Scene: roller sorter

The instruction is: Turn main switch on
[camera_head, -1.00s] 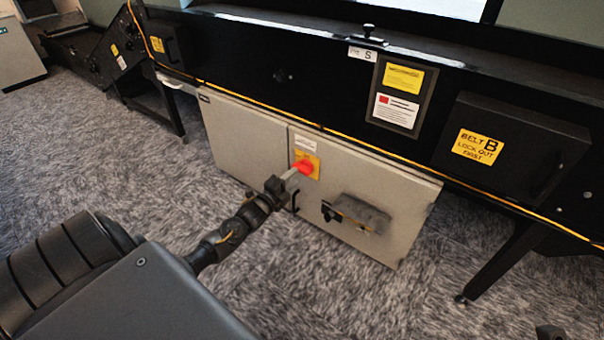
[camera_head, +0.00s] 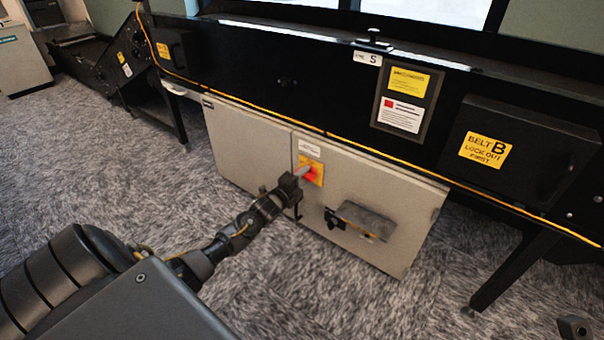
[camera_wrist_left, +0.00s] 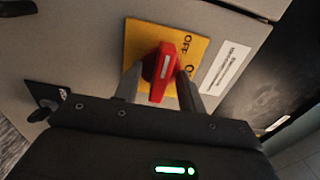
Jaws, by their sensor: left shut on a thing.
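The main switch is a red rotary handle (camera_wrist_left: 162,72) on a yellow plate (camera_wrist_left: 132,50) with OFF lettering. It is on the front of a grey cabinet; the handle also shows in the head view (camera_head: 310,175). In the wrist view the handle's white mark runs nearly up and down the picture. My left gripper (camera_wrist_left: 160,88) has one finger on each side of the handle and is shut on it. In the head view the left gripper (camera_head: 301,172) partly hides the handle. My right gripper does not show.
The grey cabinet (camera_head: 375,185) hangs under the black conveyor frame (camera_head: 255,60). A grey latch piece (camera_head: 367,218) sticks out right of the switch. A black Belt B box (camera_head: 520,150) is at the right. The carpet (camera_head: 330,300) in front is clear.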

